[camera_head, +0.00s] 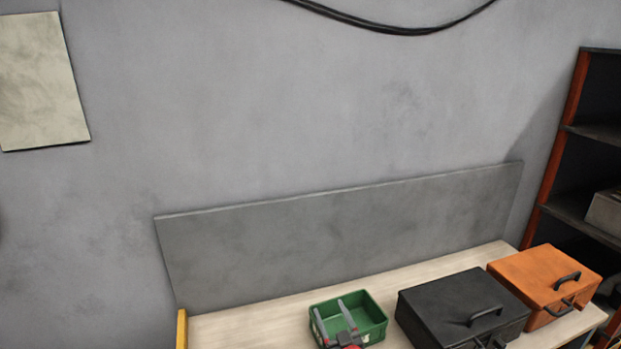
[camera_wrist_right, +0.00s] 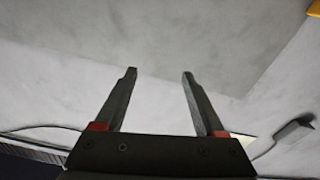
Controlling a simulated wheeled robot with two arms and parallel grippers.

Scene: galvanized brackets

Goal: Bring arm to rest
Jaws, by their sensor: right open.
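My right gripper (camera_head: 330,309) shows at the bottom of the head view, its two grey fingers apart with a red part at their base. In that view the fingers overlap the green bin (camera_head: 374,308); I cannot tell their height above it. In the right wrist view my right gripper (camera_wrist_right: 159,74) is open, with nothing between the fingers and only pale grey surfaces beyond them. My left gripper is not in view. No brackets can be made out.
The light wooden bench (camera_head: 245,320) has a grey back panel (camera_head: 340,240) behind it. A black case (camera_head: 450,293) stands right of the bin, and an orange case (camera_head: 535,268) is beyond it. A dark shelf rack (camera_head: 590,140) stands at the far right. The bench's left part is clear.

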